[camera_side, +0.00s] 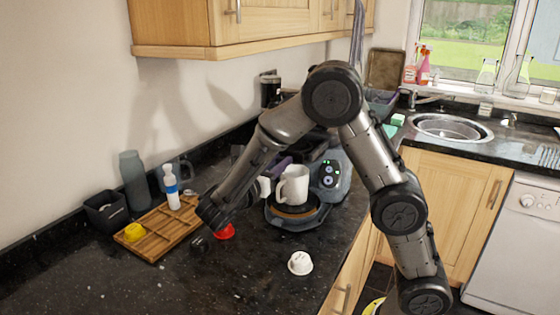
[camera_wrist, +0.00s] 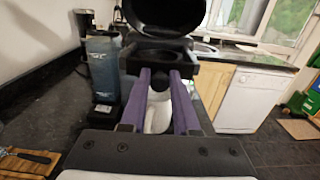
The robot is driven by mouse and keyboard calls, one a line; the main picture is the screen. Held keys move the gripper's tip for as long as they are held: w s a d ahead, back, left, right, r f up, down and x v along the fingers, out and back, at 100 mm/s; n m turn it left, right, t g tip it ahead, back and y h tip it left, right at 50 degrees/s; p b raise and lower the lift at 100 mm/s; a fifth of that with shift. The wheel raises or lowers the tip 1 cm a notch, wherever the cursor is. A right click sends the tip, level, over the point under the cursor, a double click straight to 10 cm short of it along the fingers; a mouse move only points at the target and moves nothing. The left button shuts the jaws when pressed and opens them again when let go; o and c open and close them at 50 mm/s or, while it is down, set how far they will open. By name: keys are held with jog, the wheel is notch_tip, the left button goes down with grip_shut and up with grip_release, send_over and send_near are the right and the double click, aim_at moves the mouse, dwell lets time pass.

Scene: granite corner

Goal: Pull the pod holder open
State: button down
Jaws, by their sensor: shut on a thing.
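The coffee machine (camera_side: 335,176) stands on the dark counter, with lit buttons on its front. In the wrist view its round black lid (camera_wrist: 165,14) is raised. The black pod holder (camera_wrist: 160,56) sits below the lid, with its handle toward me. My gripper (camera_wrist: 160,78) has its two purple fingers on either side of this handle and is shut on it. I cannot tell how far out the holder is.
A white mug (camera_side: 293,186) stands on the drip tray under my gripper. A red pod (camera_side: 224,232) and a white pod (camera_side: 300,263) lie on the counter. A wooden tray (camera_side: 160,243) with a yellow pod and bottles stand at left. The front counter is mostly clear.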

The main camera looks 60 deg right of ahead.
jog(key=a, duration=0.7)
jog(key=c, duration=0.6)
grip_release()
jog(key=shift+c, duration=0.2)
jog(key=a, duration=0.7)
jog(key=shift+a, duration=0.25)
